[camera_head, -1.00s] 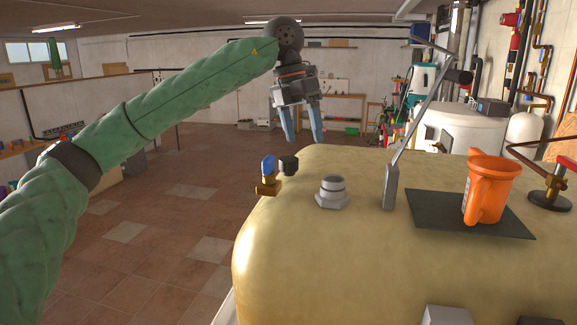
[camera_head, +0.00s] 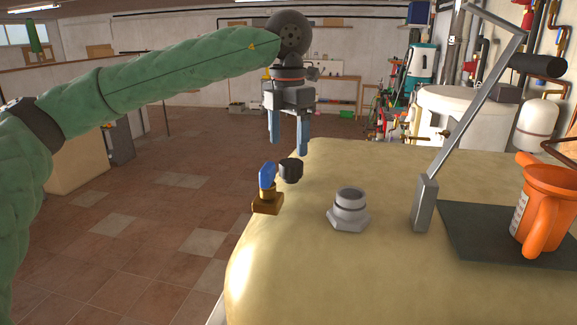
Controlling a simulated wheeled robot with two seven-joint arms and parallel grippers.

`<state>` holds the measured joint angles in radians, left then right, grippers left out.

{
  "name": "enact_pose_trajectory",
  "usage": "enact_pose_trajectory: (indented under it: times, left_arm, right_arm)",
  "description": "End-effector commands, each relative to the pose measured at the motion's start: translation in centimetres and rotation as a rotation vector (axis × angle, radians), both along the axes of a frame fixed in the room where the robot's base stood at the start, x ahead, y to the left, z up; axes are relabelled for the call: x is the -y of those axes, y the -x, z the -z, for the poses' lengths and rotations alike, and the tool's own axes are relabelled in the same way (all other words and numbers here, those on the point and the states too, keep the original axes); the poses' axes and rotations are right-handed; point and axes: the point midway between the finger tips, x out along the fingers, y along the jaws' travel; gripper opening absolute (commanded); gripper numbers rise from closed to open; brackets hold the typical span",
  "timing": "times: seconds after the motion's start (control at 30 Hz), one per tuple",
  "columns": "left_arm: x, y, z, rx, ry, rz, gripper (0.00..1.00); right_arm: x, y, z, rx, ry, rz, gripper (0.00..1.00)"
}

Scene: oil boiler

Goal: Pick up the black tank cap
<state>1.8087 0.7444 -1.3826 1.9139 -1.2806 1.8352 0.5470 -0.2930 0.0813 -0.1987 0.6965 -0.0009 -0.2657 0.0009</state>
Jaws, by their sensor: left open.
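The black tank cap (camera_head: 291,171) is a small dark round piece on top of the yellow tank (camera_head: 290,270), near its left edge. It stands just behind and right of a brass valve with a blue handle (camera_head: 267,180). My left gripper (camera_head: 289,148) hangs above the cap with its two blue fingers pointing down. The fingers are apart with nothing between them, and the tips look slightly above the cap. I cannot tell the exact depth between tips and cap. My right gripper is not in view.
A grey hex-based filler neck (camera_head: 348,210) stands on the tank right of the cap. Farther right are a grey lever on a post (camera_head: 425,200), a dark mat (camera_head: 470,238) and an orange jug (camera_head: 547,208). Open tiled floor lies left of the tank.

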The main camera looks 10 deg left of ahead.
Motion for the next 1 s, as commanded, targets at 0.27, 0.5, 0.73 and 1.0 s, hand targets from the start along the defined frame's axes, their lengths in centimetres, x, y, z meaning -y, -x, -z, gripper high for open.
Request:
enact_pose_trajectory:
  times: [0.27,0.5,0.73,1.0]
  left_arm:
    - [0.1,0.0,2.2,-0.001,0.000,0.000,0.72]
    - [0.5,-0.2,4.8,-0.002,0.000,0.000,0.72]
    - [0.5,-0.2,7.1,-0.001,0.001,-0.001,0.72]
    - [0.5,-0.2,7.0,-0.001,0.001,-0.001,0.52]
  right_arm:
    - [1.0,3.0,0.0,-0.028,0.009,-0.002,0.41]
    - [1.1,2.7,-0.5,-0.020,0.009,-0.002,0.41]
    - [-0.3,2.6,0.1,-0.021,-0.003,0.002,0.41]
    - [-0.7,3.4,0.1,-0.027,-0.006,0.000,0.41]
